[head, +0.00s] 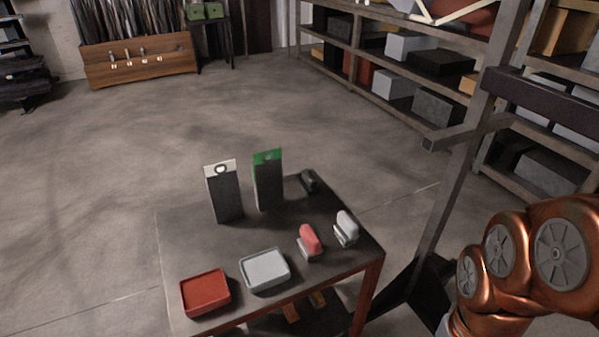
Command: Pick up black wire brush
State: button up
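A small dark object (309,181), which looks like the black wire brush, lies near the back right edge of the dark-topped table (185,250). It is small and dark against the table, so its bristles cannot be made out. My copper arm shows at the lower right, to the right of the table. My gripper is outside the view.
A red-handled brush (309,240) and a white-handled brush (346,228) stand at the table's right. Two upright panels (225,192) (268,182) stand left of the dark object. Red (206,293) and grey (265,271) trays sit in front. A metal post (450,185) rises on the right.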

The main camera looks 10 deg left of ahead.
aim_at(308, 182)
jog(key=u, duration=0.8)
jog(key=i, duration=0.85)
jog(key=u, duration=0.95)
